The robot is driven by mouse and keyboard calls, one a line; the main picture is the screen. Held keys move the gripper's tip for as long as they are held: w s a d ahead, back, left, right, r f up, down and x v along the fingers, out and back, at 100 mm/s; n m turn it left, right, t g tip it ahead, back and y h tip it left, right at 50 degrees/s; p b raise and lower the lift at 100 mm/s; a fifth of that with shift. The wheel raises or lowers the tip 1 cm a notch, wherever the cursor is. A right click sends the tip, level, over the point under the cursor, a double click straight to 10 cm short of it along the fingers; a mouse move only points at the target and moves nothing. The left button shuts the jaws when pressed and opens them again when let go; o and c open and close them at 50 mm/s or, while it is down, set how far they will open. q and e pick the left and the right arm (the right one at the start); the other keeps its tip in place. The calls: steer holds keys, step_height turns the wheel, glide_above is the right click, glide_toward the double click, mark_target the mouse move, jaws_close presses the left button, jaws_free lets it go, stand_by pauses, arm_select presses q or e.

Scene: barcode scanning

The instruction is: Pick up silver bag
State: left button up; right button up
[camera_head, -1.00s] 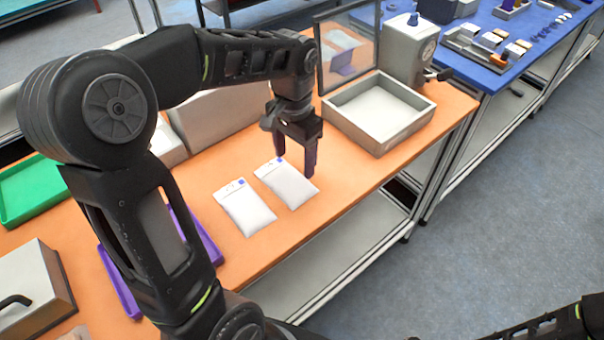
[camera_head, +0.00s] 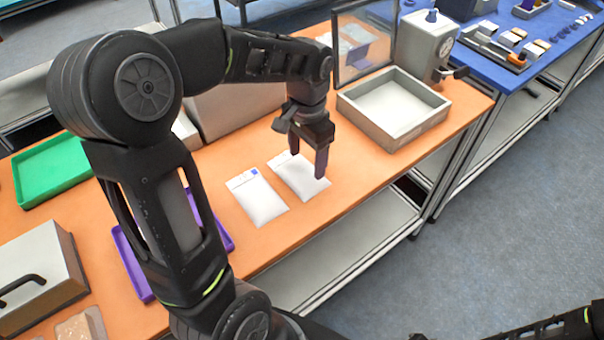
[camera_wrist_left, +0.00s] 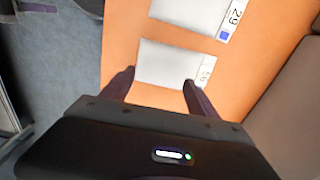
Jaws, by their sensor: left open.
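Two pale silver-white bags lie flat side by side on the orange tabletop in the head view: a left bag (camera_head: 262,203) and a right bag (camera_head: 296,181). My left gripper (camera_head: 309,165) is open and empty over the right bag, and its fingers hide part of it. In the left wrist view, the gripper (camera_wrist_left: 158,84) points at the near bag (camera_wrist_left: 165,64), which has a printed label at its right end. The other bag (camera_wrist_left: 188,12) lies beyond it, with a blue square on its label. I cannot tell whether the fingers touch the bag. My right gripper is out of view.
A grey-walled open box (camera_head: 437,117) stands right of the bags, with a scanner-like machine (camera_head: 425,42) behind it. A purple tray (camera_head: 133,266) and a green tray (camera_head: 50,172) lie to the left. The table's front edge is close to the bags.

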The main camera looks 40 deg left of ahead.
mark_target(306, 175)
arm_select(q)
step_height(306, 175, down, 5)
steer(key=shift+s+f+p, duration=0.1)
steer(key=shift+p, duration=0.7)
steer(key=shift+c, duration=0.2)
jaws_close()
stand_by(0.5)
step_height(306, 175, up, 10)
steer(key=b, duration=0.1)
stand_by(0.5)
stand_by(0.4)
